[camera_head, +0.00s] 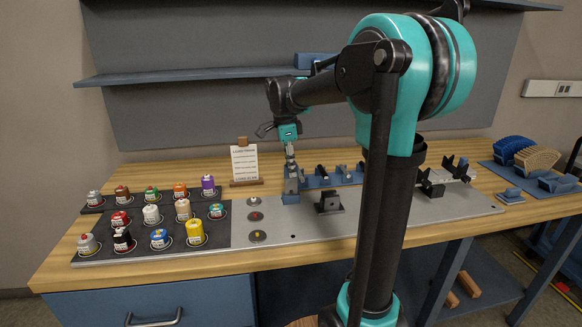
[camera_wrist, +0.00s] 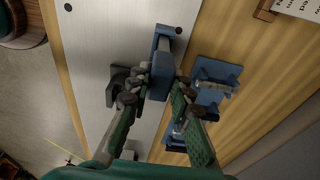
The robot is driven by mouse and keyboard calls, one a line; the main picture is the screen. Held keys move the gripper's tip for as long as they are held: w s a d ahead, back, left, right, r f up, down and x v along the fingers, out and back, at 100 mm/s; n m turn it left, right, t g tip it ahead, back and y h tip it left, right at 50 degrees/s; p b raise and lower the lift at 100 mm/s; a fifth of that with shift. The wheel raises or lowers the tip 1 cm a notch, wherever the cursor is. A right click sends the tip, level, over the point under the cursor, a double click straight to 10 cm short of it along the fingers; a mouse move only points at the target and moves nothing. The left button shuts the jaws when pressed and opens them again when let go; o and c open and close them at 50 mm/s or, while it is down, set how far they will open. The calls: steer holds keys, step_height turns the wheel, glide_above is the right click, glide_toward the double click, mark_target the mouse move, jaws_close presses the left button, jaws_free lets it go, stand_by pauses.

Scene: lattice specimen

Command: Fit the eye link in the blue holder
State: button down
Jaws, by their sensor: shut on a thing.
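My gripper (camera_head: 290,158) points down at the back edge of the grey plate. In the wrist view its two fingers (camera_wrist: 154,92) close on a narrow piece, which I take for the eye link; the fingers hide most of it. A blue block, apparently the blue holder (camera_head: 291,186), is directly below the fingertips in the head view. In the wrist view blue surfaces (camera_wrist: 162,72) show between and beyond the fingertips. I cannot tell where link and holder meet, or whether the link is seated.
A dark stand (camera_head: 328,203) is close to the right on the grey plate (camera_head: 275,240). More blue fixtures (camera_head: 335,178) are behind it. A sign (camera_head: 245,163) stands behind. The plate's front strip is mostly clear.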

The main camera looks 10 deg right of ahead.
steer(key=shift+f, duration=0.85)
stand_by(0.7)
steer(key=c, duration=1.3)
jaws_free()
steer(key=shift+o, duration=0.5)
steer(key=o, duration=0.4)
steer(key=shift+r, duration=0.1)
steer(key=shift+a+r, duration=0.15)
steer(key=shift+r, duration=1.05)
steer(key=shift+a+r, duration=0.15)
steer(key=shift+r, duration=1.05)
